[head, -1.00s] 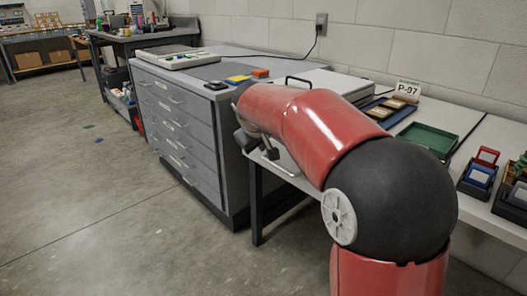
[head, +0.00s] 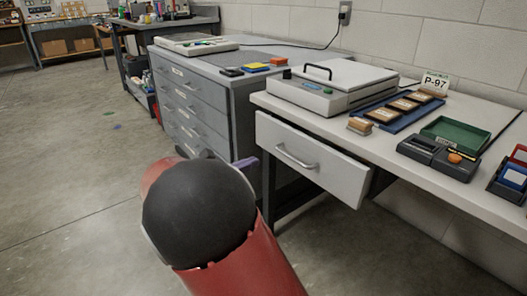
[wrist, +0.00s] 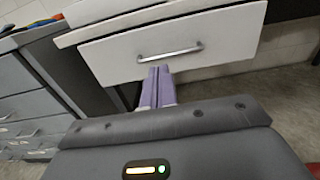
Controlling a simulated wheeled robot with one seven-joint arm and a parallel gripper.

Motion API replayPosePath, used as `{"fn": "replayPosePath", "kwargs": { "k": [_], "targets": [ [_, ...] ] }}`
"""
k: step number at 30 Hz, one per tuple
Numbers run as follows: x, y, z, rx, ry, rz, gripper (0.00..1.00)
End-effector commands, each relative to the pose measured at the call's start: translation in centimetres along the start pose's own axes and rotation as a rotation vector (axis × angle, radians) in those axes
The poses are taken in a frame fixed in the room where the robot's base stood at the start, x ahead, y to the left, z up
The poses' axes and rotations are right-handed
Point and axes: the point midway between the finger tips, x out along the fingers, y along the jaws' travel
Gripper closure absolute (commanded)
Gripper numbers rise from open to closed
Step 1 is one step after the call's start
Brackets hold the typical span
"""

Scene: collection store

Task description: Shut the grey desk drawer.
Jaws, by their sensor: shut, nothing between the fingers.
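The grey desk drawer (head: 325,168) sits under the white desk top and stands partly pulled out, its right side wall showing. Its front is pale with a silver bar handle (head: 296,157). In the wrist view the drawer front (wrist: 225,38) fills the upper middle, with the handle (wrist: 170,55) across it. My gripper (wrist: 160,72) is shut and empty, its purple fingers together just below the handle. In the head view my gripper (head: 246,162) is mostly hidden behind my arm, left of the drawer. I cannot tell whether the fingertips touch the front.
A grey multi-drawer cabinet (head: 190,105) stands left of the desk. On the desk top (head: 400,140) are a white lidded device (head: 335,85), a blue tray (head: 375,118) of framed pieces, a green tray (head: 455,133) and dark boxes. Open floor (head: 70,170) lies at the left.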

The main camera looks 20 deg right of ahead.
Motion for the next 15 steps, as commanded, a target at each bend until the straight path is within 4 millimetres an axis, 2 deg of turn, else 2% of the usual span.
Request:
{"fn": "replayPosePath", "kwargs": {
  "k": [5, 15],
  "targets": [
    [2.1, -0.1, 0.1, -0.005, -0.006, -0.003, 1.00],
    [9.3, 0.0, 0.1, 0.000, -0.004, -0.003, 1.00]
  ]
}}
